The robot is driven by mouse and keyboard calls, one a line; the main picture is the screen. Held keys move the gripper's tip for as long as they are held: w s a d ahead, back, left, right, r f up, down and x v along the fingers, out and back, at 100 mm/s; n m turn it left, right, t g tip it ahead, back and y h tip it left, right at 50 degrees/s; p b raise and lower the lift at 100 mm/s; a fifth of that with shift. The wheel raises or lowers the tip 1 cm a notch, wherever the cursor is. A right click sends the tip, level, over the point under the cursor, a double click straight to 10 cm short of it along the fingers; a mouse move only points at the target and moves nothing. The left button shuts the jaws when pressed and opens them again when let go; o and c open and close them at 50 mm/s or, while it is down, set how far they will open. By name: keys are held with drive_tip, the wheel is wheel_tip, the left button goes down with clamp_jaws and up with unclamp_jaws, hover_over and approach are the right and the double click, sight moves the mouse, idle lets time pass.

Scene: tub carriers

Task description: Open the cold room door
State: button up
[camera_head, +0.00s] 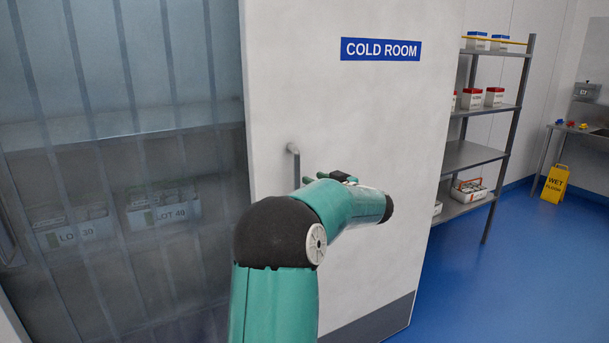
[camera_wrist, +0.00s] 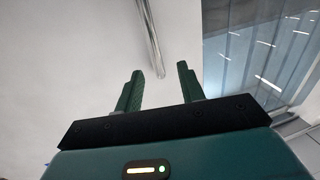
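The cold room door (camera_head: 350,110) is a large pale panel with a blue COLD ROOM sign (camera_head: 381,49). To its left is an opening hung with clear strips (camera_head: 120,80). A vertical metal bar handle (camera_head: 294,160) is near the door's left edge; my arm hides its lower part. In the wrist view the handle (camera_wrist: 150,35) comes down from the top, its end in line with the gap between my fingers. My gripper (camera_wrist: 160,70) is open, with a finger on each side of that line and no visible contact. I cannot tell how deep the bar sits.
Behind the strips, shelves hold tubs marked LOT (camera_head: 165,212). Right of the door are a metal rack (camera_head: 478,155) with tubs, a yellow wet floor sign (camera_head: 554,184) and a bench (camera_head: 575,129). The blue floor (camera_head: 500,270) between is clear.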

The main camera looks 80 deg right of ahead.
drive_tip(key=shift+v, duration=1.5)
